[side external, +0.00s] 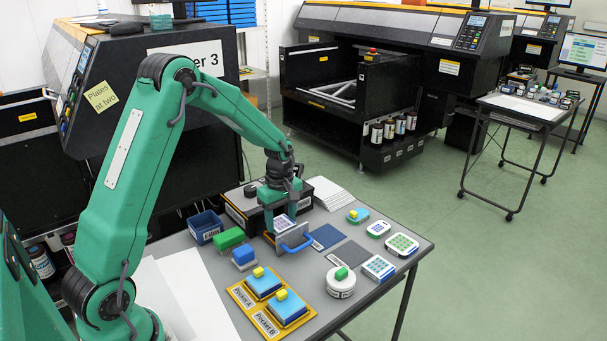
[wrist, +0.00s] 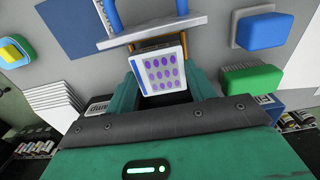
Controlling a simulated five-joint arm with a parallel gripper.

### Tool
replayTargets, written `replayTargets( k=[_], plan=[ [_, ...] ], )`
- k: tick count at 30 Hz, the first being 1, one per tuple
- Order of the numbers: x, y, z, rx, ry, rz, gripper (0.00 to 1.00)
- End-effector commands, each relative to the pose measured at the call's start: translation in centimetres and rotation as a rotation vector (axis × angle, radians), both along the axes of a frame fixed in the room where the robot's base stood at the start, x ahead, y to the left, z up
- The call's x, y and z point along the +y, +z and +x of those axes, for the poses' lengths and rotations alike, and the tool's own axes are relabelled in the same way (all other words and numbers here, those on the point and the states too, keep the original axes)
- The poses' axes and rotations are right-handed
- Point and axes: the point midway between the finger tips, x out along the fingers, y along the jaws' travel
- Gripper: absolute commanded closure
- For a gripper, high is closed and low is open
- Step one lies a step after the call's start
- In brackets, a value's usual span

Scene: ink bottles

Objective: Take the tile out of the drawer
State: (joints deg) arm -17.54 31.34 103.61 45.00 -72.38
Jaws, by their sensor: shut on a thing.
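The tile, white with purple dots (wrist: 163,75), is between the two fingers of my gripper (wrist: 165,88) in the wrist view. In the side view the tile (side external: 284,223) shows under my gripper (side external: 282,205), at the open drawer. The drawer's grey front (side external: 293,243) and blue handle (side external: 296,244) stick out from a black cabinet (side external: 237,217). In the wrist view the drawer front (wrist: 150,32) lies just beyond the tile. My gripper is shut on the tile. The drawer floor is mostly hidden, and I cannot tell how far the tile is above it.
A green block (side external: 229,239) and a blue-and-white block (side external: 244,257) stand left of the drawer. A dark blue mat (side external: 326,236) and a grey mat (side external: 350,253) lie bare to its right. A yellow pocket tray (side external: 243,297) and a round white container (side external: 341,286) stand in front.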

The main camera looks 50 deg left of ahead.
Motion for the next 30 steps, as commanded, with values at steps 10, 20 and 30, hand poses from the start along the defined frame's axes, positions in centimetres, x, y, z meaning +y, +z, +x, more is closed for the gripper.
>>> replayTargets(
  k=[10,20,30],
  plan=[
    [0.0,1.8,0.0,-0.002,0.0,0.0,0.65],
    [0.0,3.4,0.0,-0.001,0.0,0.0,0.65],
    [0.0,5.1,0.0,-0.002,0.0,0.001,0.65]
  ],
)
